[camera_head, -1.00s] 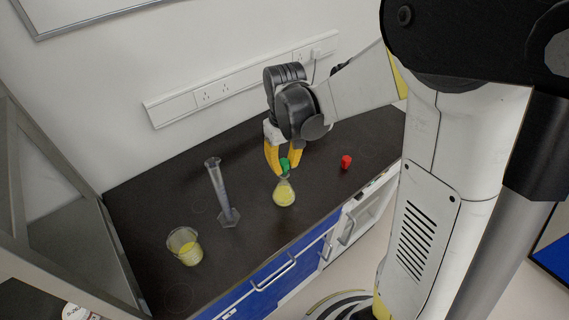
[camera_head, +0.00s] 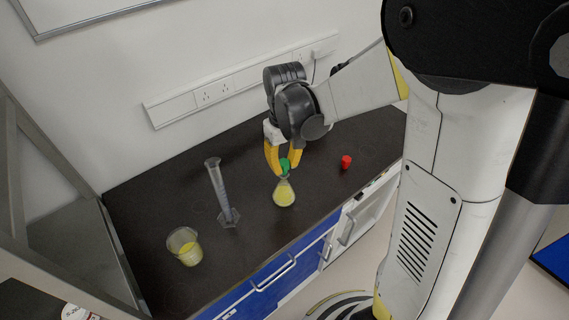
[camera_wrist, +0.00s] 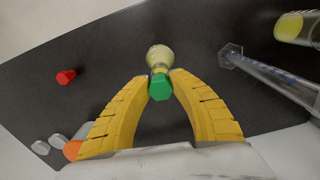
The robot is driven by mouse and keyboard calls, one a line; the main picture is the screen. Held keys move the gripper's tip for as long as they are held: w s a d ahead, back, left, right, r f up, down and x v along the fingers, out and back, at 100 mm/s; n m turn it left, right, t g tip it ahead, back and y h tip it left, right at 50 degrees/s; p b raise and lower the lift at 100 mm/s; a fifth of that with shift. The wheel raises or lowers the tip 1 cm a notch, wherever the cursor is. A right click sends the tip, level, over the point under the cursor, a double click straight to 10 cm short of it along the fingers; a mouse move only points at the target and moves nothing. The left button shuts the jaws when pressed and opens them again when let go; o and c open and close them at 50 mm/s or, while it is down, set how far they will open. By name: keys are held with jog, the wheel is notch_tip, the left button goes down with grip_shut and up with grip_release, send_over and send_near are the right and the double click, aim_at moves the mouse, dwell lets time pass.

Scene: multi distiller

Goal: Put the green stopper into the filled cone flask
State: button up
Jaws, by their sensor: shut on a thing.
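The green stopper (camera_head: 285,165) is between the yellow fingertips of my gripper (camera_head: 284,170), which is shut on it. It also shows in the wrist view (camera_wrist: 160,88) between the fingertips of my gripper (camera_wrist: 160,76). The cone flask (camera_head: 284,193) stands upright on the dark bench with yellow liquid in it. The stopper is at the flask's mouth, in line with the neck. In the wrist view the flask (camera_wrist: 159,54) shows just beyond the stopper. I cannot tell how deep the stopper sits in the neck.
A red stopper (camera_head: 346,161) lies to the right on the bench. A measuring cylinder (camera_head: 221,191) stands left of the flask. A beaker with yellow liquid (camera_head: 185,246) is farther left. The bench (camera_head: 255,230) is clear in front of the flask.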

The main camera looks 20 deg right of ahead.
jog(key=shift+f+b, duration=1.2)
jog(key=shift+f, duration=0.2)
dwell(0.4)
jog(key=o, duration=0.8)
jog(key=shift+c, duration=0.2)
jog(key=shift+r, duration=0.1)
notch_tip(320, 180, up, 12)
jog(key=shift+f, duration=0.1)
jog(key=s+f+m+t+b, duration=0.1)
jog(key=s+m+t+b, duration=0.1)
jog(key=s+t, duration=0.5)
jog(key=s, duration=0.5)
jog(key=shift+s+f+b, duration=0.15)
jog(key=shift+f+b, duration=0.1)
jog(key=shift+b, duration=0.15)
